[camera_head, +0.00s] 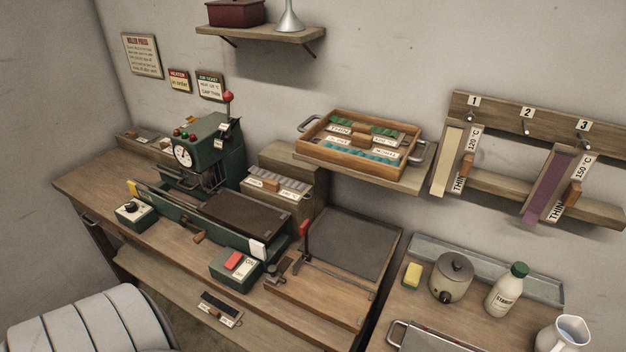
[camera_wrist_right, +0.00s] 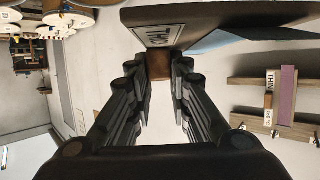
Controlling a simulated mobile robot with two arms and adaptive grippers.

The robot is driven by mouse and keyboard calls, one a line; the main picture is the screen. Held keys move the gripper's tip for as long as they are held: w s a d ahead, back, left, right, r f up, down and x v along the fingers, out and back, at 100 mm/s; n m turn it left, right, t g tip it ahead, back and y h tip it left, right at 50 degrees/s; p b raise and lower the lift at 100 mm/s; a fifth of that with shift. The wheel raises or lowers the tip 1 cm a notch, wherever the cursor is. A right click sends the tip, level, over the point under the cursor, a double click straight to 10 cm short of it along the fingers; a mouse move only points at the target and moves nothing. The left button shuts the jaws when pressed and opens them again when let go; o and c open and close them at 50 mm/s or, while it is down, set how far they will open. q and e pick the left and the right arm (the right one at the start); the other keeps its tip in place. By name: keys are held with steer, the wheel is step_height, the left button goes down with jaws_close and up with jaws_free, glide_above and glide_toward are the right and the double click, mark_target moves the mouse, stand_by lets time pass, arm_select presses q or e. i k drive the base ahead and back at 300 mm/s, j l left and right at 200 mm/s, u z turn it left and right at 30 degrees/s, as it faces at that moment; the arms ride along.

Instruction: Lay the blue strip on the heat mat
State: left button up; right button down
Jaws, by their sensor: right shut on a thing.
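In the right wrist view my right gripper (camera_wrist_right: 161,85) is shut on a brown wooden handle (camera_wrist_right: 160,66) with a framed label (camera_wrist_right: 163,37) beside it. A blue-grey surface (camera_wrist_right: 245,39), apparently the blue strip, shows behind at the upper right; the rest is cut off by the frame. No readable label tells which is the heat mat.
A cream strip (camera_head: 450,160) hangs at hook 1, a purple strip (camera_head: 550,189) at hook 3; hook 2 (camera_head: 525,127) is bare. A wooden tray (camera_head: 333,154) stands on a shelf. A red-handled lever (camera_head: 304,232) rises beside the grey mat. A pot (camera_head: 452,283) and bottle (camera_head: 505,293) stand right.

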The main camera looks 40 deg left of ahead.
mark_target(350, 240)
steer(key=i+l+u, duration=0.1)
steer(key=u, duration=0.35)
steer(key=i+l+u, duration=0.1)
steer(key=u, duration=0.4)
steer(key=l+u, duration=0.2)
steer(key=u, duration=0.25)
steer(key=i+l+u, duration=0.1)
steer(key=l+u, duration=0.15)
steer(key=u, duration=0.2)
steer(key=l+u, duration=0.3)
steer(key=i+l+u, duration=0.1)
steer(key=l+u, duration=0.2)
steer(key=j, duration=0.1)
